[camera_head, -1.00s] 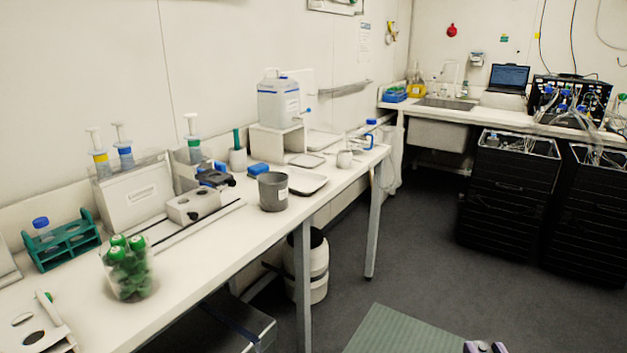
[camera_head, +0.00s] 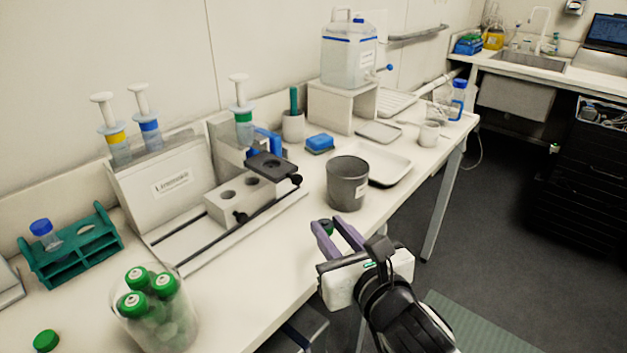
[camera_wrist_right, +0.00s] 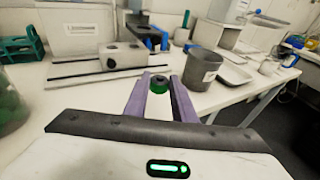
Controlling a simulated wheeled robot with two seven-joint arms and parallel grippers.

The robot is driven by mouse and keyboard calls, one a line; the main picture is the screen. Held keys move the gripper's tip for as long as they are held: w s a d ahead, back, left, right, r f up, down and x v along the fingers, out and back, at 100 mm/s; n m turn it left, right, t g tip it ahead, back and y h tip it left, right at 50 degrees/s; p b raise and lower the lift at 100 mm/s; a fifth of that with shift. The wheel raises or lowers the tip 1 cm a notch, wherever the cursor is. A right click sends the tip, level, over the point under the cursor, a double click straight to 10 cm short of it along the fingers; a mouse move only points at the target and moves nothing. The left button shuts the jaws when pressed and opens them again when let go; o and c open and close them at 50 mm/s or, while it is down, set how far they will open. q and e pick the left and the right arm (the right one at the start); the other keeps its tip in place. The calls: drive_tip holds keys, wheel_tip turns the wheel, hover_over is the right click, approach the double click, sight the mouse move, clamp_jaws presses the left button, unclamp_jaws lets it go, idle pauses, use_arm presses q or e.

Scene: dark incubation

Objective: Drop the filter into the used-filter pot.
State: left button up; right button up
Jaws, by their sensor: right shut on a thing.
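The used-filter pot appears to be the grey pot (camera_head: 348,185) with a white label and an open top, standing upright on the bench. It also shows in the right wrist view (camera_wrist_right: 201,70). My right gripper (camera_head: 337,224) has purple fingers, just in front of the pot and near the bench's front edge. It is shut on a small round green filter (camera_wrist_right: 158,85), which also shows between the fingertips in the head view (camera_head: 327,228). The filter is outside the pot, apart from it. The pot's inside floor is hidden. My left gripper is not in view.
A clear jar (camera_head: 186,320) of green-capped items stands at the front left. A teal rack (camera_head: 75,258) and a white holder block (camera_head: 235,203) with syringes behind are left of the pot. A white tray (camera_head: 390,167) lies behind it. A clear strip of bench lies in front.

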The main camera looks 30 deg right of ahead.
drive_tip(key=w+d+r+m+g+h, duration=0.1)
drive_tip(key=w+d+r+m+h, duration=0.25)
drive_tip(key=w+d, duration=0.4)
drive_tip(key=w+d+r+m+g+h, duration=0.2)
drive_tip(key=w+d+r+h, duration=0.15)
drive_tip(key=w+d, duration=0.4)
drive_tip(key=b, duration=0.5)
approach(355, 160)
drive_tip(key=w+d+r, duration=0.1)
drive_tip(key=w+d, duration=0.1)
drive_tip(key=w, duration=0.1)
drive_tip(key=shift+r, duration=0.1)
drive_tip(key=o, duration=1.1)
drive_tip(key=shift+a, duration=0.1)
drive_tip(key=b+v, duration=0.1)
drive_tip(key=v, duration=0.9)
drive_tip(key=shift+s, duration=0.25)
